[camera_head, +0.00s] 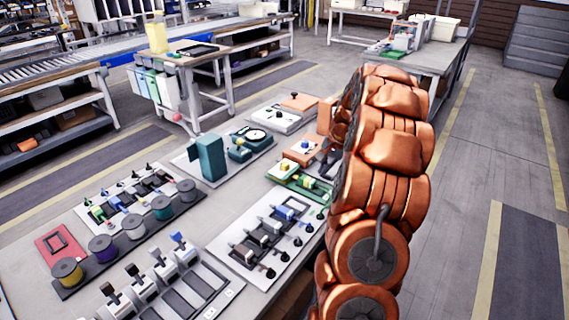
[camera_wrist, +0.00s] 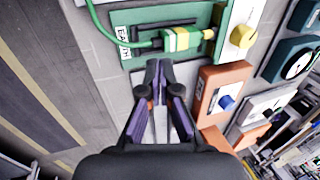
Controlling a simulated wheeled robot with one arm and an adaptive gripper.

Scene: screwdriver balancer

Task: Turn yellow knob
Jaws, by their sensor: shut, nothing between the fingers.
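The yellow knob (camera_wrist: 243,36) sits on a pale block at the right end of a green panel (camera_wrist: 190,15) in the wrist view. A green and yellow plug (camera_wrist: 187,39) with a green cable lies left of the knob on that panel. In the head view the yellow knob (camera_head: 285,164) shows small at the end of the green panel, left of my arm. My gripper (camera_wrist: 158,68) is shut and empty in the wrist view, its tips by the panel's lower edge, below and left of the knob and apart from it. The arm largely hides my gripper in the head view.
An orange box with a blue knob (camera_wrist: 226,102) stands close right of my gripper in the wrist view. A dial device (camera_wrist: 297,62) is at the far right. The table (camera_head: 220,225) carries several other panels, spools (camera_head: 67,271) and a teal block (camera_head: 209,157).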

